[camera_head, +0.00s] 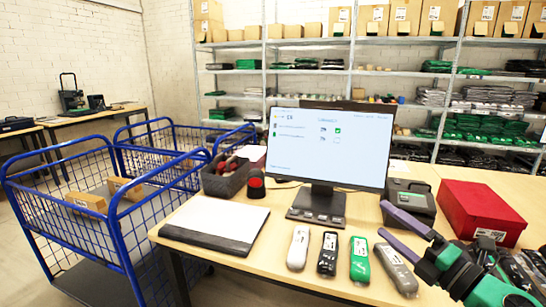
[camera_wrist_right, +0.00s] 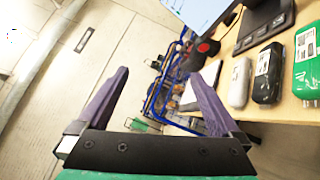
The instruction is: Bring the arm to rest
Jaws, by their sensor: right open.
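My right gripper (camera_head: 382,219) reaches in from the right above the table (camera_head: 265,270). Its two purple fingers are apart, with nothing between them. The right wrist view also shows this open gripper (camera_wrist_right: 166,72), with floor and the blue cart beyond the fingers. In the head view the gripper appears just above the grey packet (camera_head: 398,269), right of the green packet (camera_head: 360,260). My left gripper is not in view.
White (camera_head: 298,248) and black (camera_head: 327,254) packets lie at the table's front. A monitor (camera_head: 330,148), a black device (camera_head: 408,203) and a red box (camera_head: 480,211) stand behind. A white pad (camera_head: 215,220) lies left. Blue mesh carts (camera_head: 100,243) stand beside the table.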

